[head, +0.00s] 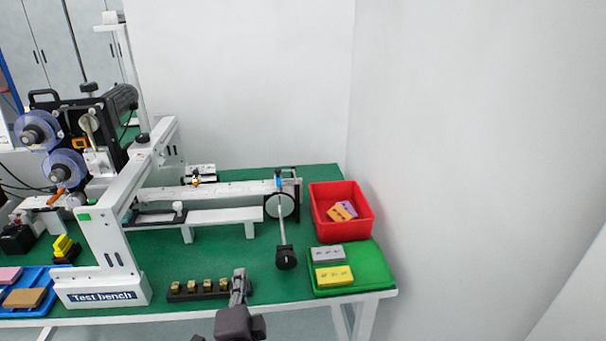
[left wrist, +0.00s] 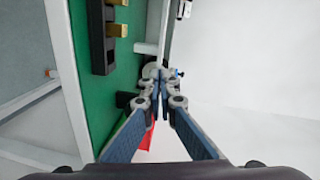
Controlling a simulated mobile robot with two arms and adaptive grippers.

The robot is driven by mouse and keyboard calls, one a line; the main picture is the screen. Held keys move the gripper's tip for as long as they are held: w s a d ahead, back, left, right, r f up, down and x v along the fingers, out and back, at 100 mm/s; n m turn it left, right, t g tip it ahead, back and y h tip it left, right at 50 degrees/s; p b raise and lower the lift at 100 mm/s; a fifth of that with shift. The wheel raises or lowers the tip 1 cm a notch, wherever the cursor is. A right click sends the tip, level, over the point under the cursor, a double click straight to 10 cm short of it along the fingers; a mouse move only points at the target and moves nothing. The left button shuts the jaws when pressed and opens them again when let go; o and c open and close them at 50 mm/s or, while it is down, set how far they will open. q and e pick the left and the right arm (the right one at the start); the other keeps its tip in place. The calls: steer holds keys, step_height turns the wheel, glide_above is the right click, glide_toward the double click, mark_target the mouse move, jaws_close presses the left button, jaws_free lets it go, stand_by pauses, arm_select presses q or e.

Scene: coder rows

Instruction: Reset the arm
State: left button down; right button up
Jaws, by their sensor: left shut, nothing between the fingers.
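My left gripper (head: 239,280) comes in from the bottom of the head view. My right gripper does not show in either view.
A white test bench (head: 102,290) with a reel machine stands at the left. A blue tray (head: 40,301) is far left. At the right are a red bin (head: 345,226) and a green tray (head: 376,272) holding grey and yellow blocks.

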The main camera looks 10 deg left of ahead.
arm_select(q)
steer(key=s+a+f+n+g, duration=0.5)
steer(key=s+f+n+g, duration=0.15)
steer(key=s+f, duration=0.4)
steer(key=s+d+f+n+g+h, duration=0.2)
steer(key=s+d+g+h, duration=0.1)
steer(key=s, duration=0.6)
steer(key=s+d+f+n+g+h, duration=0.2)
steer(key=s+d+f+g, duration=0.1)
steer(key=s, duration=0.5)
step_height(320, 180, down, 27)
steer(key=s+g, duration=0.1)
steer(key=s, duration=0.2)
steer(key=s+a+f+g, duration=0.1)
steer(key=s+a+f, duration=0.1)
steer(key=s+f, duration=1.3)
steer(key=shift+s+a, duration=0.4)
steer(key=shift+s, duration=0.3)
steer(key=shift+g, duration=0.25)
